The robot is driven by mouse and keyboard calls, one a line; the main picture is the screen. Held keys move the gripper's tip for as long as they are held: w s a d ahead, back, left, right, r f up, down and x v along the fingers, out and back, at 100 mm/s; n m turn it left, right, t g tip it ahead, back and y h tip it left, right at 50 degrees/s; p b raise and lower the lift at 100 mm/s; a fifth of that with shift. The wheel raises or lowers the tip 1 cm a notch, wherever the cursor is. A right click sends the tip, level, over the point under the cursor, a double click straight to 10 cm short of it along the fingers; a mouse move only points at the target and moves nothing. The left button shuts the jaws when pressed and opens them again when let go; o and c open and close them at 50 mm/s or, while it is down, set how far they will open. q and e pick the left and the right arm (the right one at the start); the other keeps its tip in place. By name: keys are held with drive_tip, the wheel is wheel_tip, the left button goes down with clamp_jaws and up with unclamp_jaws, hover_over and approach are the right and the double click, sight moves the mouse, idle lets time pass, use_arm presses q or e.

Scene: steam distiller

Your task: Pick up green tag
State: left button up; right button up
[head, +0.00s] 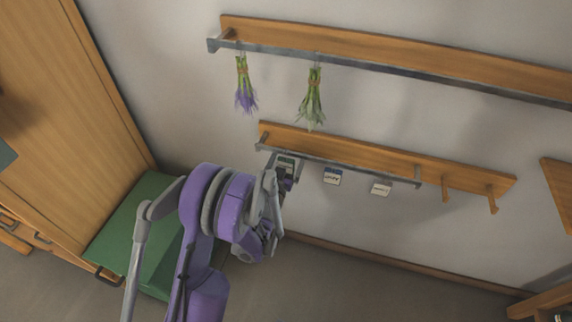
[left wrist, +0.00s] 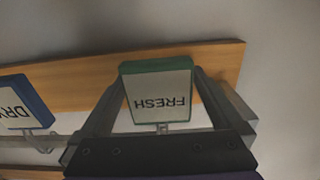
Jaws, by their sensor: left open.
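The green tag (left wrist: 157,92) has a green edge and a pale face that reads FRESH, upside down in the left wrist view. It hangs from the metal rail of the lower wooden rack. In the head view the green tag (head: 285,163) shows at the rail's left end, partly covered by my gripper. My left gripper (left wrist: 158,85) is open, with one finger on each side of the tag. I cannot tell whether the fingers touch it. My right gripper is not in view.
Two herb bundles (head: 245,85) (head: 312,98) hang from the upper rack. A green chest (head: 130,230) stands on the floor at left.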

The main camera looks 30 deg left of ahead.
use_arm(q)
drive_tip(key=c, duration=1.3)
drive_tip(key=shift+c, duration=0.2)
